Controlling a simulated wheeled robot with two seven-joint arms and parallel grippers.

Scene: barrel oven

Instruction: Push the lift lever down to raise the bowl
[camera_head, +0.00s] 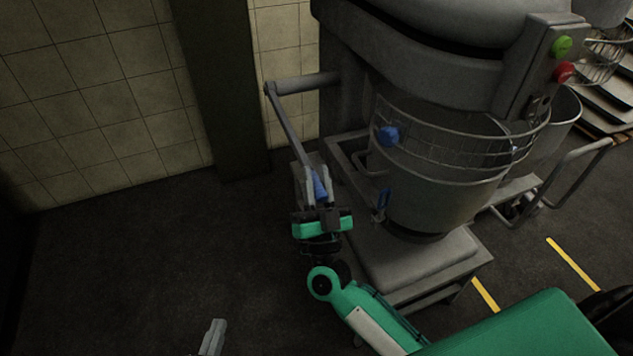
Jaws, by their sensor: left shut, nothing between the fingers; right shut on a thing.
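The lift lever (288,118) is a grey arm on the left side of the mixer. It slopes down from its pivot bar to a blue handle (319,186). My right gripper (319,190) is shut on that blue handle, and its fingers partly hide it. The metal bowl (440,203) sits under the mixer head, with its rim behind the wire guard (460,137). My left gripper (213,338) shows only its fingertips at the bottom edge. It is shut, empty and far from the lever.
The mixer (450,65) has a green button (561,46) and a red button (564,71). Its base plate (415,257) sticks out below the bowl. A trolley with a tubular handle (560,172) stands at right. The dark floor (160,250) at left is clear, up to a tiled wall (95,95).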

